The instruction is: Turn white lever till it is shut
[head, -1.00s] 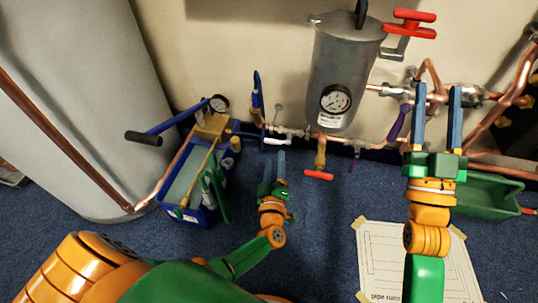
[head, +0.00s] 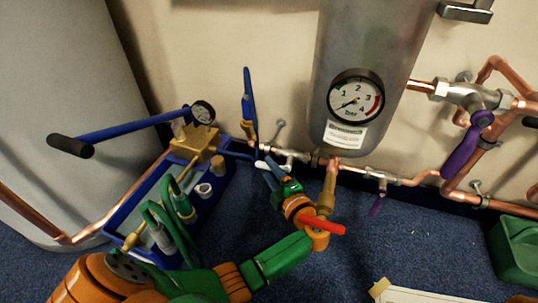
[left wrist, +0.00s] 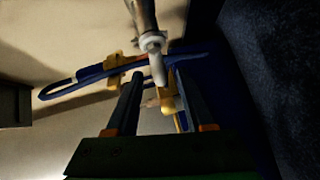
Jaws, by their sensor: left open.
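The white lever (head: 261,165) is a small pale handle on the valve at the left end of the copper pipe, below and left of the grey tank. In the left wrist view, the white lever (left wrist: 157,62) hangs from a metal pipe end, and its tip shows between my fingertips. My left gripper (head: 270,169) is open, with its blue fingers right at the lever and partly covering it. In the left wrist view, the left gripper (left wrist: 159,76) has a finger on each side of the lever; contact cannot be told. My right gripper is out of view.
A red handle (head: 325,227) on a brass tap is close to my left wrist. A blue test pump (head: 137,207) stands left. A blue lever (head: 248,98) rises behind the gripper. Purple levers (head: 465,148) and a green box (head: 518,250) are on the right.

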